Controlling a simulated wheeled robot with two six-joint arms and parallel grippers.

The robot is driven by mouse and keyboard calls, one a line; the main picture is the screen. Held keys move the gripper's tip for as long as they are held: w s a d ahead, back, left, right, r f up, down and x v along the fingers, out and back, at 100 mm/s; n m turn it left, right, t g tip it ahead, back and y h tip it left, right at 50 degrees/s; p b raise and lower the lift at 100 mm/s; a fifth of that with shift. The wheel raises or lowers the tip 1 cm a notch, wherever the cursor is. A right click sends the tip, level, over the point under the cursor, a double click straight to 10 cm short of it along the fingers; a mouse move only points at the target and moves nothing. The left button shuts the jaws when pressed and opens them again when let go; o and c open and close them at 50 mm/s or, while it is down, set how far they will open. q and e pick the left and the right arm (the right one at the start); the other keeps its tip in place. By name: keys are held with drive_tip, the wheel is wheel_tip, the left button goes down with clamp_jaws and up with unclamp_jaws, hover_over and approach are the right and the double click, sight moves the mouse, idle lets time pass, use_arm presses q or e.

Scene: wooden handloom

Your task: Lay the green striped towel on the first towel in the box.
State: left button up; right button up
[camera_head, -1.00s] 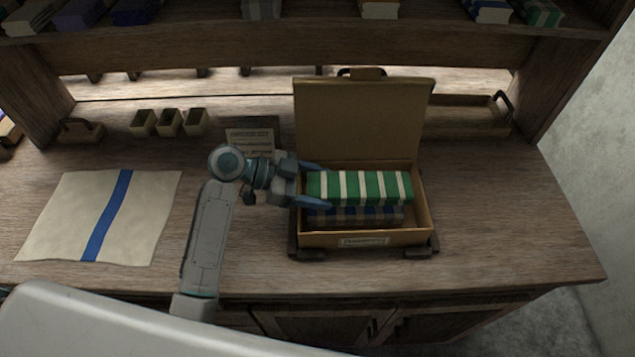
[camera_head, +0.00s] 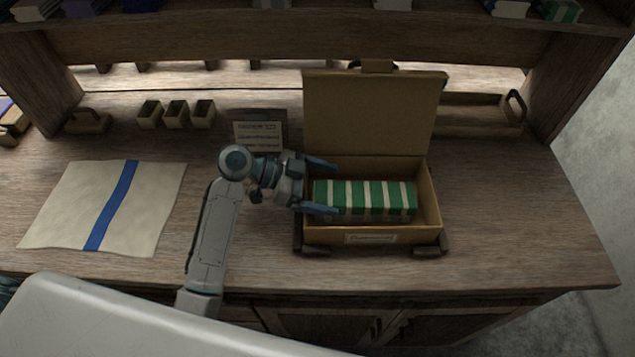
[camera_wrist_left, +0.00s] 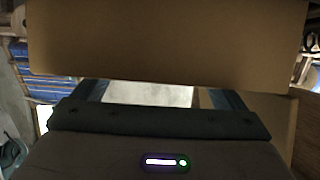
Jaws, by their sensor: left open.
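The green and white striped towel (camera_head: 365,198) lies folded inside the open box (camera_head: 432,200) in the head view. It covers the first towel, which is hidden under it from this angle. My left gripper (camera_head: 328,187) is open at the left end of the striped towel, over the box's left wall, with its fingers apart and the towel's end near them. Whether a finger touches the towel is unclear. The left wrist view shows mostly the brown box lid (camera_wrist_left: 165,45) and no clear towel. My right gripper is not in view.
The box lid stands up at the back. A cream cloth with a blue stripe (camera_head: 70,210) lies flat at the left. Small bins (camera_head: 176,114) and a card (camera_head: 257,135) stand behind my arm. A wooden tray (camera_head: 475,122) is at the back right. The right tabletop is clear.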

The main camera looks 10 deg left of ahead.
use_arm(q)
drive_tip(key=b+v, duration=0.2)
drive_tip(key=v, duration=0.8)
drive_tip(key=shift+a+r+b, duration=0.2)
drive_tip(key=shift+a+b, duration=0.1)
